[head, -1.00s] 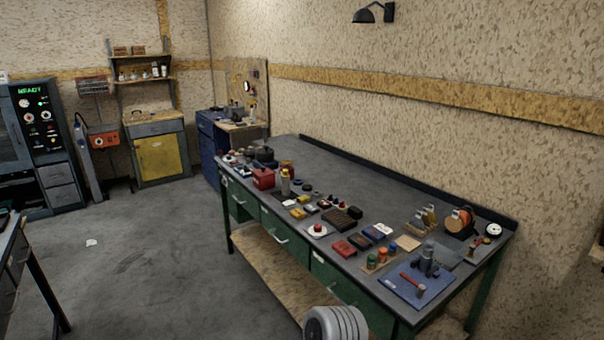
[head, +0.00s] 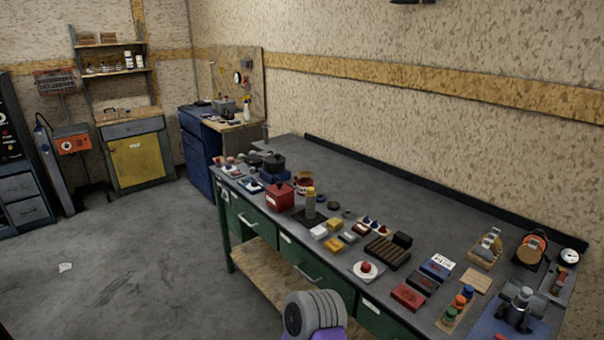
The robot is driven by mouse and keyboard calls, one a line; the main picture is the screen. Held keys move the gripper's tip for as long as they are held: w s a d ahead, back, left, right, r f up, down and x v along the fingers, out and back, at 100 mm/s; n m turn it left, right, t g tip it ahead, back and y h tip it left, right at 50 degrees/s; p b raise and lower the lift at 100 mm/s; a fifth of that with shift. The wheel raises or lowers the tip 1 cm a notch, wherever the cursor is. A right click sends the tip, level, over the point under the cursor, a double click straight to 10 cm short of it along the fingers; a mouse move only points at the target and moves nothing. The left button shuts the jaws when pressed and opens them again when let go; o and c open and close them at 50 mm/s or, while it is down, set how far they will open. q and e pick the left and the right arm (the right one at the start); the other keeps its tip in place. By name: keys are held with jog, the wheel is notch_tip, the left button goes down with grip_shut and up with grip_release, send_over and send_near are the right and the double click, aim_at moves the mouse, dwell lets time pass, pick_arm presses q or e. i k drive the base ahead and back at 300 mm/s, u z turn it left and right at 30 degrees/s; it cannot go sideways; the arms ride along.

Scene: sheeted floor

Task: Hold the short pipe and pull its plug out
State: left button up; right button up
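A short grey upright cylinder (head: 310,206) with a yellow top (head: 310,191) stands on a dark flat plate (head: 296,216) near the front edge of the bench, left of its middle. It looks like the short pipe with its plug, but it is small here and I cannot be sure. The yellow part sits on its upper end. A grey ribbed part of my own arm with a purple piece shows at the bottom middle, in front of the bench. Neither gripper's fingers are in view.
The green-framed workbench (head: 380,205) is crowded along its front. A red box (head: 280,196) stands left of the cylinder, small white and yellow blocks (head: 334,243) to its right. A grey fitting (head: 519,308) stands at the right end. The bench's back strip is clear.

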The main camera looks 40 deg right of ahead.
aim_at(311, 193)
jog(key=i, duration=2.75)
jog(key=z, duration=2.45)
